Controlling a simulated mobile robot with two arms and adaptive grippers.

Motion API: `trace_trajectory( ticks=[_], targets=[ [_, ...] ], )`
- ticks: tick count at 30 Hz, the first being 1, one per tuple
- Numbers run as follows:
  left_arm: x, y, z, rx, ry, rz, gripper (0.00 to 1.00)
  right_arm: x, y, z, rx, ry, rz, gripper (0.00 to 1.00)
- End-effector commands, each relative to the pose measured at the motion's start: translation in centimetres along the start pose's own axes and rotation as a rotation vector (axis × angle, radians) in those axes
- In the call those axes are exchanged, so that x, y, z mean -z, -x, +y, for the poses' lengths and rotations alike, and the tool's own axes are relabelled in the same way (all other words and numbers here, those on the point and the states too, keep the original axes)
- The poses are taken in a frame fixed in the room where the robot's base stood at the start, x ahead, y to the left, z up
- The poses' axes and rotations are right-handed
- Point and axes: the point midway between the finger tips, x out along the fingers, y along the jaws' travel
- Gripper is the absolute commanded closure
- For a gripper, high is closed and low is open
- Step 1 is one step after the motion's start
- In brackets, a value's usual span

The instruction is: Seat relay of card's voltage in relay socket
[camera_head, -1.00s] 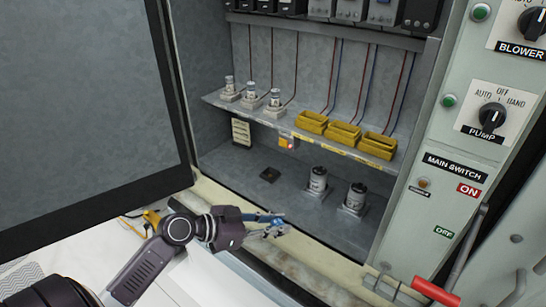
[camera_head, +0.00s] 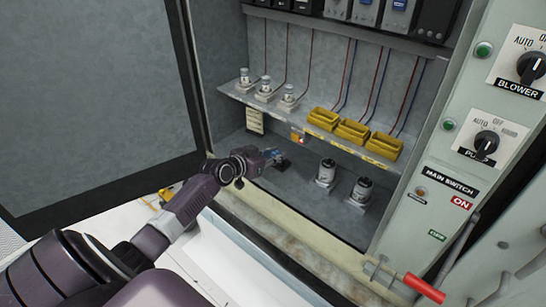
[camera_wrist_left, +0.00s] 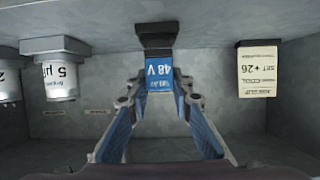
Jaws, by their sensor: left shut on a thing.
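My left gripper (camera_head: 271,156) reaches over the cabinet's front edge to the cabinet floor. It is shut on a blue relay (camera_wrist_left: 160,101), which reads "48 V" upside down in the left wrist view. The relay's far end meets the black relay socket (camera_wrist_left: 155,38) in that view, in line with it; I cannot tell if it is fully in. In the head view the dark socket (camera_head: 283,165) shows just beyond the fingertips. A pale card (camera_wrist_left: 258,72) with "SET +26" and "COOL" stands beside it; it also hangs at the shelf's left in the head view (camera_head: 254,121). My right gripper is out of view.
Above is a shelf (camera_head: 235,92) with fuses and yellow holders (camera_head: 352,131). The open door (camera_head: 90,90) is on the left.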

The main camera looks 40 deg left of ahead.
Motion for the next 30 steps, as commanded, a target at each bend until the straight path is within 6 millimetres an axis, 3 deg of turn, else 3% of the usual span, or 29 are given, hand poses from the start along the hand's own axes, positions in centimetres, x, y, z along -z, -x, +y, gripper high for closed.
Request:
trace_trajectory(
  ticks=[15, 30],
  targets=[
    [0.8, -3.1, 0.1, -0.001, -0.001, 0.003, 1.00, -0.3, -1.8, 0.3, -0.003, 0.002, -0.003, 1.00],
    [-1.3, -3.9, 0.0, -0.001, -0.002, 0.001, 1.00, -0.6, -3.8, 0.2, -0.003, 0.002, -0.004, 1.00]
  ],
)
